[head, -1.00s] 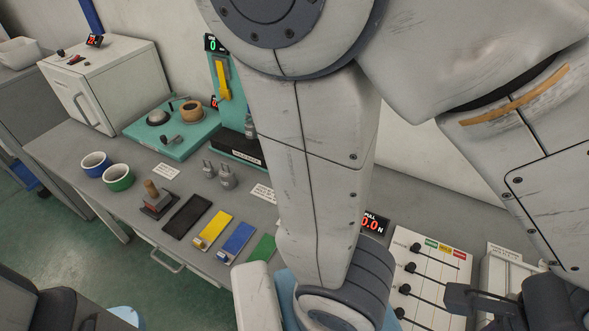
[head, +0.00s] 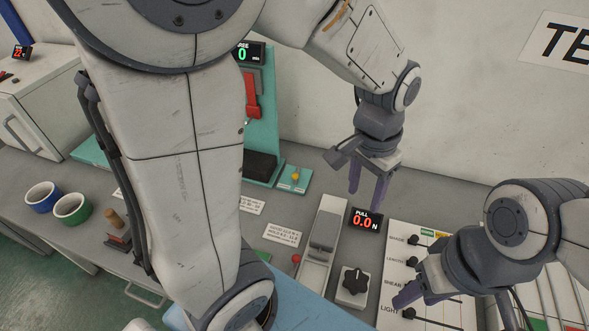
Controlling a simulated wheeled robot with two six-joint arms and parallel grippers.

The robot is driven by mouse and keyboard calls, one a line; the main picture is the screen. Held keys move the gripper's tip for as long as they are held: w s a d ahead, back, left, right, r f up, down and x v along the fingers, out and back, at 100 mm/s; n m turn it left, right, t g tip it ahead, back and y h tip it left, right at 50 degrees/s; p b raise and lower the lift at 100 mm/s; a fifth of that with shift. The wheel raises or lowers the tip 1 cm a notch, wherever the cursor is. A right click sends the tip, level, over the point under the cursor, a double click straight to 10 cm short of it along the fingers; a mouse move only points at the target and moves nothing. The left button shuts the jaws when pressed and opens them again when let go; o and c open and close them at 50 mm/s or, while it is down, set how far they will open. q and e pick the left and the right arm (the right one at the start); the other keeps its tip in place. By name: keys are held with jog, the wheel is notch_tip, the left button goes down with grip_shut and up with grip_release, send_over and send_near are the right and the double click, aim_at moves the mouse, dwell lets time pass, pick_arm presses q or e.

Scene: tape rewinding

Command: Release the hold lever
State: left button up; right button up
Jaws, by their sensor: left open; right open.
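Which part is the hold lever is not clear from a label. A red lever-like piece (head: 252,97) sits on the teal upright stand (head: 266,135), under a small screen (head: 248,53) with a green 0. A grey sloped fixture (head: 325,232) stands mid-bench, with a red ball knob (head: 296,259) at its left. My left gripper (head: 368,188) is open and empty, fingers pointing down, above the back of the bench behind the PULL display (head: 364,221). My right gripper (head: 402,296) is open over the slider panel and hides part of it.
A black star knob (head: 353,281) is right of the sloped fixture. The slider panel (head: 437,316) has several black knobs. A blue cup (head: 42,197) and green cup (head: 72,208) stand at left. My large arm link covers much of the bench's left-middle.

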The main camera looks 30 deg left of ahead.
pick_arm(q)
jog(key=w+a+f+n+b, duration=0.25)
jog(key=w+a+f, duration=0.45)
jog(key=a, duration=0.4)
jog(key=n+b, duration=0.1)
jog(key=n, duration=0.1)
send_over(295, 174)
notch_tip(295, 174, down, 3)
jog(key=shift+f+y, duration=0.2)
jog(key=shift+y, duration=0.1)
jog(key=shift+f, duration=0.3)
notch_tip(295, 174, down, 10)
jog(key=shift+r+p, duration=0.25)
jog(key=shift+p, duration=0.25)
pick_arm(e)
notch_tip(295, 174, down, 4)
jog(key=shift+r, duration=0.15)
